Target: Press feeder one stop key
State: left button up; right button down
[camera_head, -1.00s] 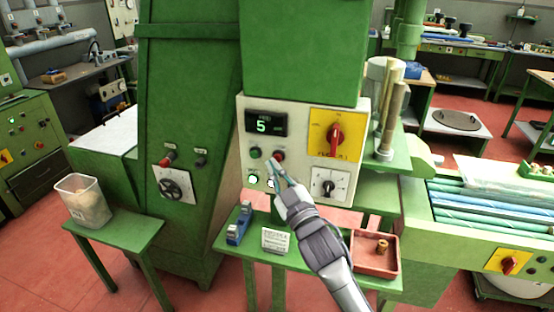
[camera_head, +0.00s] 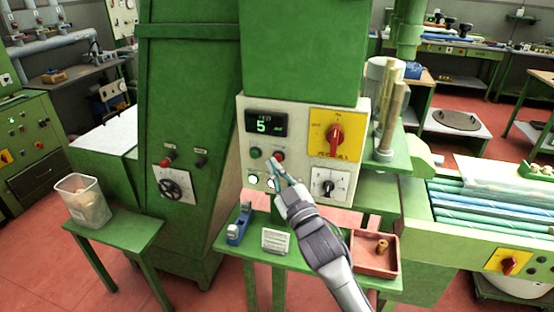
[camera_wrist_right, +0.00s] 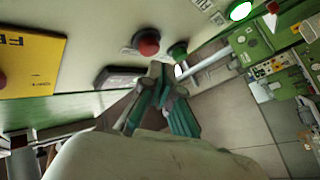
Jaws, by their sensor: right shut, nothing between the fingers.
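The control panel (camera_head: 244,128) is cream coloured, with a green digital display (camera_head: 262,124) reading 5. A green key (camera_head: 256,153) and a red key (camera_head: 279,155) sit below the display. My right gripper (camera_head: 273,162) is shut and empty, its tips just below and left of the red key. In the right wrist view, the teal fingers (camera_wrist_right: 160,84) are near the red key (camera_wrist_right: 147,42) and the green key (camera_wrist_right: 177,50), with a visible gap to the red one. Key labels are too small to read. My left gripper is not in view.
A yellow plate (camera_head: 350,124) with a red rotary switch and a black dial (camera_head: 328,184) are right of the keys. A green shelf (camera_head: 290,258) holds a blue device (camera_head: 239,224), a white card (camera_head: 276,241) and a red tray (camera_head: 358,262).

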jog(key=shift+w+d, duration=0.15)
jog(key=shift+w, duration=0.15)
jog(key=shift+w+d, duration=0.15)
jog(key=shift+w, duration=0.25)
dwell(0.6)
jog(key=shift+s, duration=0.1)
jog(key=shift+s+a, duration=0.3)
jog(key=shift+s, duration=0.45)
jog(key=shift+p, duration=0.3)
jog(key=s, duration=0.1)
jog(key=s+a+p, duration=0.1)
jog(key=s, duration=0.2)
jog(key=shift+s+a, duration=0.3)
jog(key=shift+s, duration=0.05)
dwell(0.3)
